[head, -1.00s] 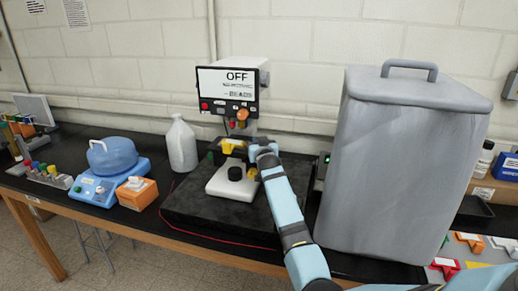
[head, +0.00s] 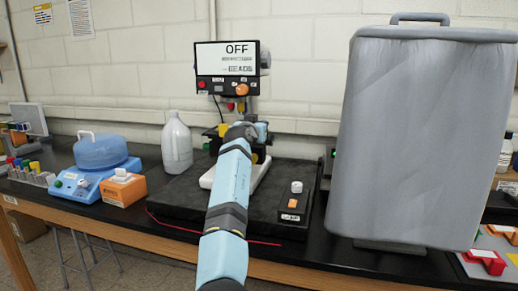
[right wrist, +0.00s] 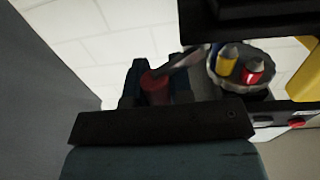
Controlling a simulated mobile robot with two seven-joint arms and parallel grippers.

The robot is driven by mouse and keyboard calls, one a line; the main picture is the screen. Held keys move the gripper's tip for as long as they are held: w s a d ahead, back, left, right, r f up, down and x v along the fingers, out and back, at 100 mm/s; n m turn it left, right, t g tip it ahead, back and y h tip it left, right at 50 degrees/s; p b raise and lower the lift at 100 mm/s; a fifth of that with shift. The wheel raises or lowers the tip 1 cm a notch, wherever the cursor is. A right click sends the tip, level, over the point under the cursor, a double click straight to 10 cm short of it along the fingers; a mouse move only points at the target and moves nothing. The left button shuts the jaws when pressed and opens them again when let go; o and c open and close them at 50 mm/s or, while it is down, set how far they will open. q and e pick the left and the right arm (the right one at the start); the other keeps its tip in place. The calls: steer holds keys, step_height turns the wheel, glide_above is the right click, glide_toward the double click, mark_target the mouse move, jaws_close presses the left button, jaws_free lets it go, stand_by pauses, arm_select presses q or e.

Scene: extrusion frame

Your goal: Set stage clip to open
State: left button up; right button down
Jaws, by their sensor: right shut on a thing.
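The microscope (head: 228,88) stands on a dark mat and its screen reads OFF. My right arm reaches across its front, and my right gripper (head: 243,131) is at stage height, partly hiding the stage. In the right wrist view my right gripper (right wrist: 157,90) is shut around the red end of a grey metal lever (right wrist: 186,62), which looks like the stage clip. The lever slants up toward the round nosepiece (right wrist: 240,68) with its coloured objectives. Whether the clip is open or closed I cannot tell. My left gripper is not in view.
A large grey covered bin (head: 420,140) stands close on the right. A small control box (head: 294,203) sits on the mat's right side. A white jug (head: 177,145), a blue device (head: 95,165) and an orange box (head: 124,188) stand on the left.

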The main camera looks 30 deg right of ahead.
steer(key=shift+s+a+m+g+h+b, duration=0.1)
steer(key=shift+a+m+g+h+b, duration=0.1)
steer(key=shift+m+g+h+b, duration=0.5)
steer(key=shift+s+a+m+g+h+b, duration=0.1)
steer(key=shift+a+m+g+h+b, duration=0.2)
steer(key=shift+m+g+b, duration=0.7)
steer(key=shift+a+m+g+h+b, duration=0.15)
steer(key=shift+m+g+h+b, duration=0.35)
steer(key=shift+g+b, duration=0.75)
steer(key=shift+g+p, duration=0.3)
steer(key=shift+g, duration=0.15)
steer(key=c, duration=1)
jaws_free()
steer(key=shift+a, duration=0.1)
steer(key=v, duration=1.3)
steer(key=shift+s+a+f+p, duration=0.1)
steer(key=shift+s+a+p, duration=0.05)
steer(key=shift+a+p, duration=0.2)
